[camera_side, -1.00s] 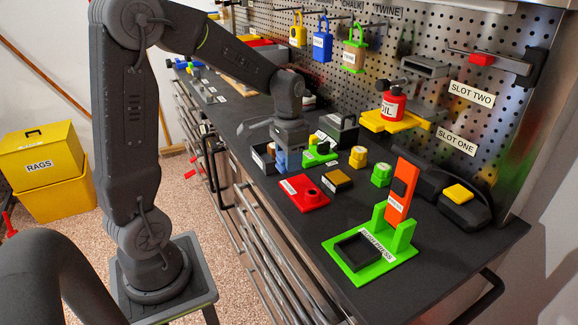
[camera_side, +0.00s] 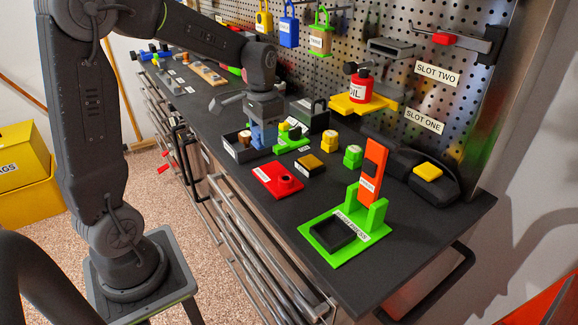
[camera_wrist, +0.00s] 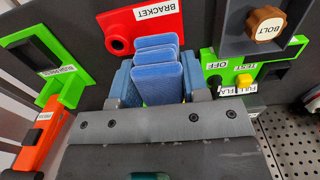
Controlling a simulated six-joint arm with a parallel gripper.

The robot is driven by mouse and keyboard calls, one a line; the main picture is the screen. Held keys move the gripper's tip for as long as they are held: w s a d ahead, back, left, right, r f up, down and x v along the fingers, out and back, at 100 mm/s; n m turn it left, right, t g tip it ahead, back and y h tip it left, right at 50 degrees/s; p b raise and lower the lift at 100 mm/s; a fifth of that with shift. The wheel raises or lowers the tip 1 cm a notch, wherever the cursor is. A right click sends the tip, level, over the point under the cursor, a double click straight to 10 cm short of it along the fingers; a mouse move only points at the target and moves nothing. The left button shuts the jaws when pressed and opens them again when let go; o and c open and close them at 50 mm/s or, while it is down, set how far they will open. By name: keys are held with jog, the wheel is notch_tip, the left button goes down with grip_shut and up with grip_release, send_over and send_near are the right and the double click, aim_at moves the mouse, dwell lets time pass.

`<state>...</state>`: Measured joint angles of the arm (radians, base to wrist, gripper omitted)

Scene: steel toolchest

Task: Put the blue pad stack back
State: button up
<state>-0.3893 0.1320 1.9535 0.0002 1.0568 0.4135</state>
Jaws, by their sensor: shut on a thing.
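The blue pad stack (camera_wrist: 157,72) is several light-blue pads seen between the fingers in the wrist view. My gripper (camera_wrist: 160,88) is shut on it, with one finger on each side. In the side view, my gripper (camera_side: 259,124) points down over the bench, behind the red bracket plate and beside a grey tray. Blue shows below it (camera_side: 257,137), where pads and fingertips are hard to tell apart. Whether the pads' lower ends clear the bench is unclear.
Close around are the red BRACKET plate (camera_side: 277,180), a grey tray (camera_side: 237,146) with a brown bolt, and a green switch block (camera_side: 291,139). A green press (camera_side: 340,236) with an orange upright stands nearer. Bare bench lies left of the press.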

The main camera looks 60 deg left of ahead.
jog(key=w+d+r, duration=0.1)
jog(key=w+d, duration=0.2)
jog(key=w, duration=0.3)
send_over(332, 187)
notch_tip(332, 187, down, 6)
jog(key=shift+a+f, duration=0.1)
jog(key=shift+f, duration=0.05)
jog(key=shift+w+f, duration=0.1)
jog(key=shift+f, duration=1.95)
jog(key=shift+f, duration=0.15)
jog(key=o, duration=0.9)
